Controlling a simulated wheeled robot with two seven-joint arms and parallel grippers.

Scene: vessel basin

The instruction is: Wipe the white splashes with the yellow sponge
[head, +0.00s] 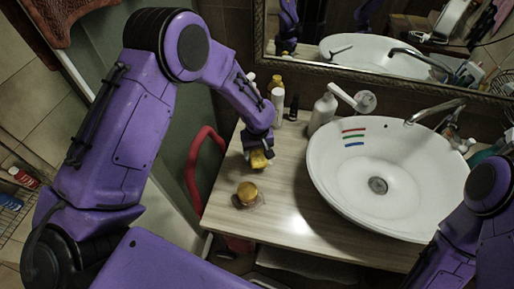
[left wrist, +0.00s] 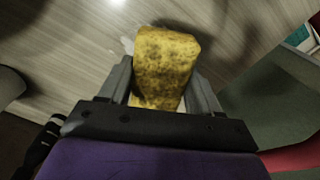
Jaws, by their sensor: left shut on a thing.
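The yellow sponge (left wrist: 164,66) is between the two fingers of my left gripper (left wrist: 162,80), which is shut on it. In the head view the sponge (head: 259,160) shows below my left gripper (head: 258,150), at the left part of the wooden counter (head: 285,215). I cannot tell whether it touches the counter. A small white patch (left wrist: 127,45) shows on the counter beside the sponge's left edge in the left wrist view; it may be a splash. My right arm enters at the lower right, but its gripper is out of view.
Bottles (head: 277,105) and a white pump dispenser (head: 322,112) stand behind. The white basin (head: 340,185), with red, green and blue streaks inside, is to the right. The front middle of the counter is clear.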

